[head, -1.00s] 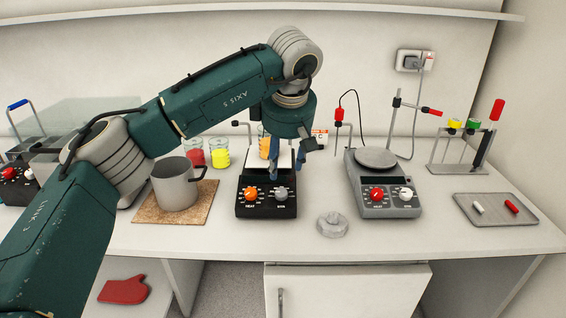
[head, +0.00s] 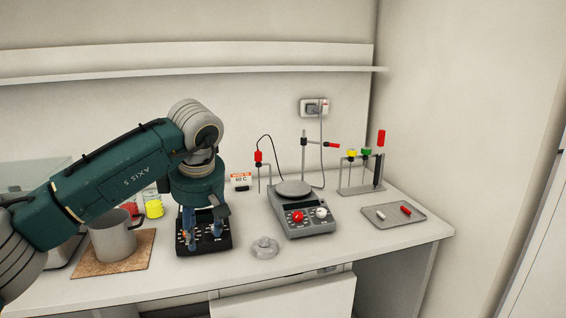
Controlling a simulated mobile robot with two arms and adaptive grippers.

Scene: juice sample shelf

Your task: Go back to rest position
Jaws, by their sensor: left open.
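My left gripper (head: 203,238) points down in front of the black hotplate stirrer (head: 206,246), with its two blue fingers apart and nothing seen between them. The gripper and wrist hide most of the hotplate and its top, and I cannot tell whether the fingers touch it. My arm comes in from the left over the counter. My right gripper is not in view.
A grey pot (head: 112,238) stands on a cork mat (head: 118,266) at left, near yellow (head: 153,205) and red (head: 130,208) beakers. A grey stirrer (head: 305,222), a round grey piece (head: 264,248), a rack (head: 358,190) and a tray (head: 393,222) stand right. A shelf (head: 200,75) runs above.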

